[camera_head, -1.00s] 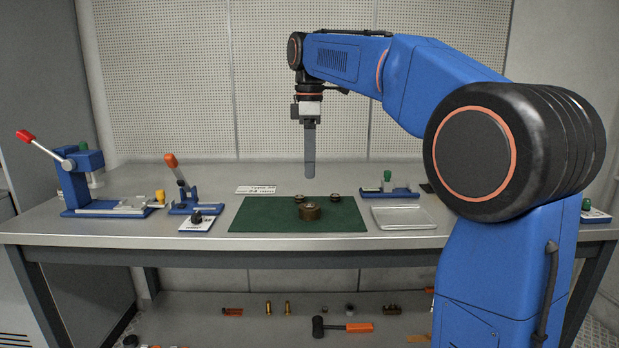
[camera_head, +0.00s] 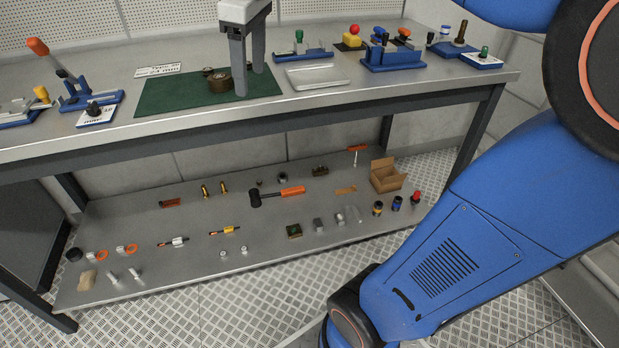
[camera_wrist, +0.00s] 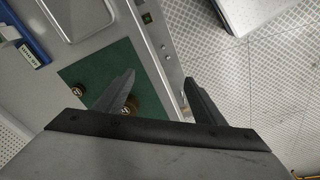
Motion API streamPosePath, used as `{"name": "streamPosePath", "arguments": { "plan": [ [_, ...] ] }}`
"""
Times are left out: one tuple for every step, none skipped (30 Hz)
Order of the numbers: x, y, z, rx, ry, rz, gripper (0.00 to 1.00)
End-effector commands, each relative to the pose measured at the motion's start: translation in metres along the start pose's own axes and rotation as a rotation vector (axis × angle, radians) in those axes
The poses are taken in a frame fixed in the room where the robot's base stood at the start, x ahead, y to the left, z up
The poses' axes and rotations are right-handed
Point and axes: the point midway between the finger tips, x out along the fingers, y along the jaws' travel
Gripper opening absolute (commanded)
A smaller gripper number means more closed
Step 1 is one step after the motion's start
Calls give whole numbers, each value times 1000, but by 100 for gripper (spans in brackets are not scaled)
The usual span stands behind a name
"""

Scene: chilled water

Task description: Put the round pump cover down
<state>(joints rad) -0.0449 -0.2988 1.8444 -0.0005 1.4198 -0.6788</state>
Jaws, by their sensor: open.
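A round brown metal piece (camera_head: 219,82), which may be the pump cover, sits on the green mat (camera_head: 165,100) on the bench. A smaller round piece (camera_head: 208,71) lies just behind it. My gripper (camera_head: 249,84) is open and appears empty, its two fingers pointing down beside the larger piece, to its right in the head view. In the wrist view my gripper (camera_wrist: 160,75) shows the mat edge and bench front between its fingers. One round brass piece (camera_wrist: 131,108) is partly hidden by the left finger; another (camera_wrist: 78,90) lies further left. I cannot tell which is the cover.
Blue fixtures (camera_head: 393,56) stand at the right, and a lever tool (camera_head: 77,92) stands at the left. The front of the mat is clear.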

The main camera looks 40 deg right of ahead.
Motion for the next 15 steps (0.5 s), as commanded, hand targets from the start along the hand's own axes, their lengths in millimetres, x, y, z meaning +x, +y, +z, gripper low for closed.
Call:
{"name": "streamPosePath", "arguments": {
  "plan": [
    [9, -12, 17, 50, 13, 11, 64],
    [15, -17, 25, 82, 22, 18, 64],
    [23, -25, 35, 124, 34, 26, 64],
    [29, -30, 44, 156, 42, 32, 64],
    [36, -36, 51, 189, 51, 38, 64],
    [45, -44, 62, 231, 64, 45, 64],
    [52, -50, 70, 263, 73, 50, 64],
    [59, -55, 78, 295, 83, 55, 64],
    [69, -63, 89, 338, 96, 61, 64],
    [77, -69, 97, 370, 106, 65, 64],
    [85, -75, 105, 401, 116, 69, 64],
    [96, -83, 115, 444, 130, 74, 64],
    [104, -88, 122, 474, 140, 77, 64],
    [112, -94, 129, 504, 150, 80, 64],
    [122, -100, 138, 541, 163, 84, 64]
  ]
}}
